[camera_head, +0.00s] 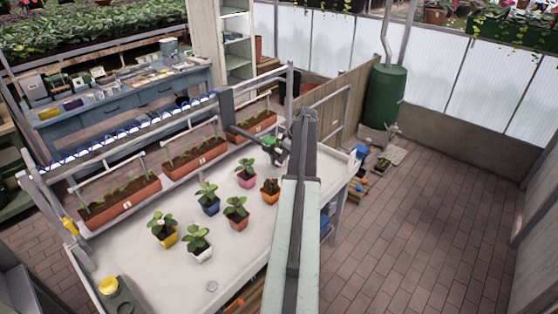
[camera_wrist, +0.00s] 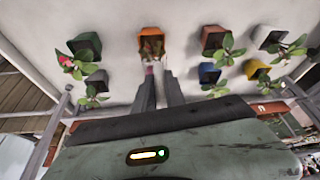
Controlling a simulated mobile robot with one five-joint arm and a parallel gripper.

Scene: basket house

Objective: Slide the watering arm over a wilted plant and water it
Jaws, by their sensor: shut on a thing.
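The watering arm has a grey carriage (camera_head: 226,106) on the rail behind the white table (camera_head: 140,266), and a dark boom (camera_head: 246,135) reaching out over the table. My gripper (camera_head: 280,152) is shut at the boom's outer end, above the far right of the table; the grip itself is small and partly hidden. In the wrist view my fingers (camera_wrist: 160,72) cover most of a pink pot. The orange pot (camera_wrist: 150,38) just beyond them holds a brownish, drooping plant (camera_wrist: 152,48); it also shows in the head view (camera_head: 270,197). The other plants look green.
Blue (camera_head: 210,207), yellow (camera_head: 168,240) and white (camera_head: 202,255) pots stand to the left on the table. A dark green pot (camera_wrist: 85,42) and a grey pot (camera_wrist: 97,77) stand at the other side. Planter boxes (camera_head: 120,203) line the back.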

